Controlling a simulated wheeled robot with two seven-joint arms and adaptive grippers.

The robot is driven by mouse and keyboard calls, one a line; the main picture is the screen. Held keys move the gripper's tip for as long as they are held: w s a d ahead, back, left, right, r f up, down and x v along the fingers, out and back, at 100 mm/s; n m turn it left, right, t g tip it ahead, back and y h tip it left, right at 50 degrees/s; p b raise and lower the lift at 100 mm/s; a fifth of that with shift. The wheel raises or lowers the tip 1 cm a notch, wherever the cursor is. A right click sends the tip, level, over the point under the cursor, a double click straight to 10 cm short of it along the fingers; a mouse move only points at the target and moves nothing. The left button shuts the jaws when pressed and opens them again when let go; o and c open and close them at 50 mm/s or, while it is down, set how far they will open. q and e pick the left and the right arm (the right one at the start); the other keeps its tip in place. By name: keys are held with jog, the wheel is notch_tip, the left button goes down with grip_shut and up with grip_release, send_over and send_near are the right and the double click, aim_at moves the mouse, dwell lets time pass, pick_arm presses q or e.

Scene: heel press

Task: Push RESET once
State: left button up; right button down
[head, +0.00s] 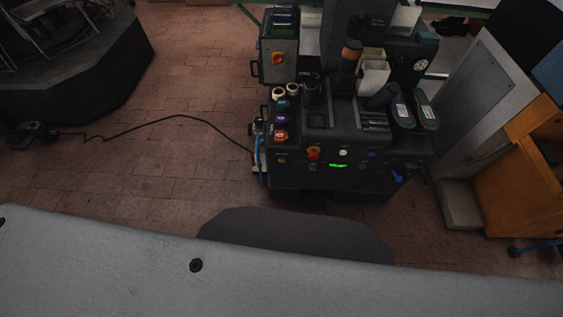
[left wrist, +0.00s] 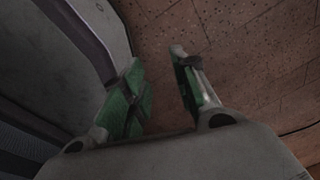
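A dark heel press machine (head: 328,184) stands ahead in the head view. The lettering is too small to read, so I cannot tell which control is RESET. My left gripper (left wrist: 160,75) shows in the left wrist view with its green-padded fingers apart and nothing between them. It is over brick floor, away from the machine. My right gripper is in neither view.
Two shoes (head: 428,118) and several small jars (head: 281,120) sit on the machine. A cable (head: 180,117) runs along the brick floor to its left side. A grey panel (head: 462,90) and an orange-brown cabinet (head: 520,190) stand close at right. Floor at left is mostly clear.

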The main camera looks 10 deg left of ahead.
pick_arm(q)
grip_shut()
jog(key=shift+s+a, duration=0.1)
jog(key=shift+s, duration=0.05)
dwell(0.9)
